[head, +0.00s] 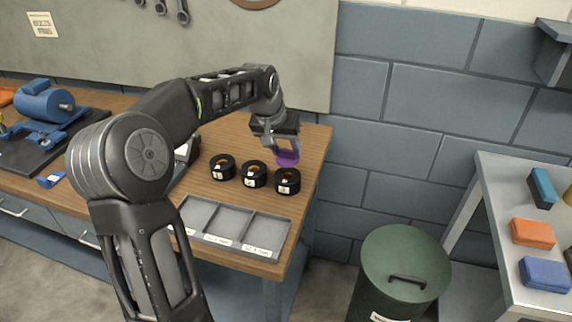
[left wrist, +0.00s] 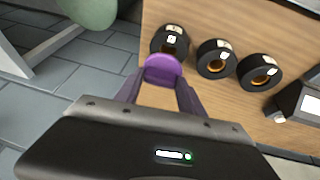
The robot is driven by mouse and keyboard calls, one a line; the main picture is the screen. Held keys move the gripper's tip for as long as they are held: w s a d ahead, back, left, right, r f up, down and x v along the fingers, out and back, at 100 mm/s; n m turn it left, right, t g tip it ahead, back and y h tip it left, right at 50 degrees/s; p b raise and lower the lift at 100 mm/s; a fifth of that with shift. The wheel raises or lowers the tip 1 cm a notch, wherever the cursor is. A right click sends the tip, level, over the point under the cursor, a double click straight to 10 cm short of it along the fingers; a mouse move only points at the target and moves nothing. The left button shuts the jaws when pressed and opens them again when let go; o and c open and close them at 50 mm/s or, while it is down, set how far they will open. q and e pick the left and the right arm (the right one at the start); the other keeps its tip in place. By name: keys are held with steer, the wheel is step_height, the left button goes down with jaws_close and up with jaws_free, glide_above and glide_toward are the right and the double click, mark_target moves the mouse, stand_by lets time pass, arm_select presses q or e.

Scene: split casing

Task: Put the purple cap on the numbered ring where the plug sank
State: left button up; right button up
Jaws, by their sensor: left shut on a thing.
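My left gripper (head: 278,138) is shut on the purple cap (head: 288,157) and holds it just above and behind the right one of three black rings. In the left wrist view, the cap (left wrist: 163,70) sits between the fingertips and overlaps the edge of the nearest ring (left wrist: 168,40). The left ring (head: 222,168), middle ring (head: 254,174) and right ring (head: 287,181) stand in a row on the wooden bench. Each has a small white label, too small to read surely. Orange-gold shows inside them; plug depths cannot be told. My right gripper is out of view.
A grey tray (head: 229,219) with three empty-looking compartments lies in front of the rings. A green bin (head: 403,262) stands on the floor to the right. A blue motor (head: 45,102) is at the far left. A grey shelf (head: 500,215) holds coloured blocks.

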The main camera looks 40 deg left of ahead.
mark_target(284, 160)
arm_select(q)
steer(key=shift+f, duration=0.65)
steer(key=shift+f, duration=1.85)
steer(key=shift+f, duration=0.15)
steer(key=o, duration=1.5)
steer(key=v, duration=1.2)
